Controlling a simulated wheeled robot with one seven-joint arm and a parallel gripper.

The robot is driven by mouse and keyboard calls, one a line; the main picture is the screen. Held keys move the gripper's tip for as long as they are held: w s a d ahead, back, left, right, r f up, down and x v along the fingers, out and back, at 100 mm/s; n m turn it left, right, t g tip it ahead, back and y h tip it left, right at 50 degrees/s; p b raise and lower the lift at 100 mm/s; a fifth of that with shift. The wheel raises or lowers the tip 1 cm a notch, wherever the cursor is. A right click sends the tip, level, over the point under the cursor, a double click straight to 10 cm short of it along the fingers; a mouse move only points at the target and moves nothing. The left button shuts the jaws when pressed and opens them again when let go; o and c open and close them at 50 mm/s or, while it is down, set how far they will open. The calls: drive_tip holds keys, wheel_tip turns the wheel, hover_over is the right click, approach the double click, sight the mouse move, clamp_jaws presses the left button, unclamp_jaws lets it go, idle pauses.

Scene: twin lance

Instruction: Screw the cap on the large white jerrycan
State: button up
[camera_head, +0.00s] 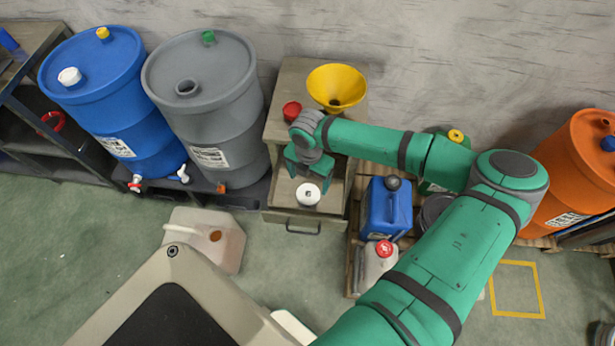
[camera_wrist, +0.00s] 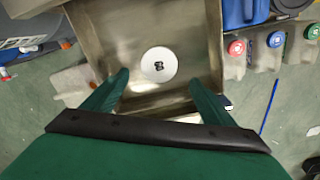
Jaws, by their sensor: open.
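My gripper (camera_head: 308,172) is open and empty above the cabinet, close to the cap; I cannot tell the exact height gap. The large white jerrycan (camera_head: 215,245) stands on the floor left of the cabinet. An orange-brown round spot, seemingly its uncapped mouth, shows on top. Its lower part is partly hidden by my body. A whitish part, probably this jerrycan, shows in the wrist view (camera_wrist: 72,80).
The metal cabinet (camera_head: 280,217) carries a yellow funnel (camera_head: 336,85) and a red cap (camera_head: 292,110) at the back. A grey drum (camera_head: 205,110) and blue drum (camera_head: 110,95) stand left. A blue jerrycan (camera_head: 377,215) and red-capped white one (camera_head: 372,268) stand right.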

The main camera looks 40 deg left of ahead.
sight(308, 194)
drive_tip(key=shift+f, duration=4.5)
drive_tip(key=c, duration=1.2)
drive_tip(key=shift+r, duration=3.5)
